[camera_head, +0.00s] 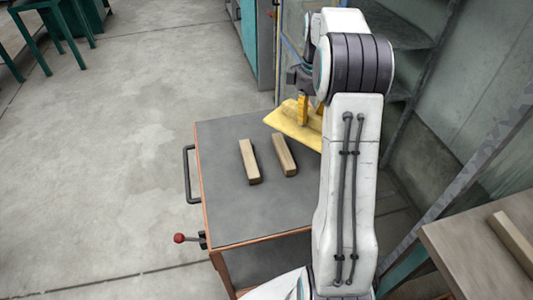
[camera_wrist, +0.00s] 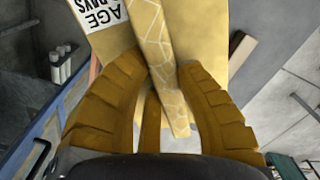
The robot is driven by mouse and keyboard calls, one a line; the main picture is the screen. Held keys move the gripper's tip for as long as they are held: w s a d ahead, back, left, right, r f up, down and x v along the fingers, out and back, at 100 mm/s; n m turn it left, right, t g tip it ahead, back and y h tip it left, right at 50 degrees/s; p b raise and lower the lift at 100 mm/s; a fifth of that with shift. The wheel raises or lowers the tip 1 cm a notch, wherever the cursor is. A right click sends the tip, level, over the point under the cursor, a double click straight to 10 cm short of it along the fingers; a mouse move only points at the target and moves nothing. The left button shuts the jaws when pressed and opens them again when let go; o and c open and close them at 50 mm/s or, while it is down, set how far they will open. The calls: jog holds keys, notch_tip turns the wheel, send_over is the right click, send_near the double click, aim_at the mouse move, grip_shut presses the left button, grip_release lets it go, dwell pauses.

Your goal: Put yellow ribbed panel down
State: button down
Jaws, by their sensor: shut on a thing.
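The yellow ribbed panel (camera_head: 291,124) is held over the far right part of a grey-topped cart (camera_head: 222,204). It is tilted in the head view, and my arm hides its right part. In the wrist view the panel (camera_wrist: 190,38) fills the upper middle, with a raised patterned rib and a white label with black letters. My gripper (camera_head: 303,110) is shut on the panel. Its yellow fingers (camera_wrist: 165,100) stand on either side of a rib in the wrist view. I cannot tell whether the panel touches the cart top.
Two wooden blocks (camera_head: 250,162) (camera_head: 285,155) lie apart on the cart top, near the panel. The cart has a side handle (camera_head: 189,174) and a red-knobbed lever (camera_head: 180,238). A bench (camera_head: 480,240) stands at lower right, and shelves (camera_head: 405,40) behind my arm.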

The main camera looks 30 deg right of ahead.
jog(key=n, duration=0.2)
jog(key=s+n, duration=0.1)
jog(key=n, duration=0.1)
jog(key=a+n, duration=0.1)
jog(key=n, duration=0.1)
jog(key=shift+s+r+n, duration=0.1)
jog(key=shift+s+n, duration=0.3)
jog(key=n, duration=0.2)
jog(key=shift+s+n, duration=0.2)
jog(key=shift+n, duration=0.1)
jog(key=shift+a+n, duration=0.1)
jog(key=shift+n, duration=0.8)
jog(key=shift+w+a+f+p, duration=0.65)
jog(key=shift+w+a+f, duration=0.55)
jog(key=shift+a+f, duration=0.5)
jog(key=shift+w+a+f+p, duration=0.7)
jog(key=shift+w+a+f, duration=0.6)
jog(key=shift+f, duration=0.7)
jog(key=shift+w+a+f+p, duration=0.65)
jog(key=shift+w+a+f, duration=0.5)
jog(key=shift+a+f, duration=0.55)
jog(key=shift+d+f, duration=0.2)
jog(key=shift+f, duration=0.15)
jog(key=c, duration=1)
grip_release()
jog(key=shift+s, duration=0.1)
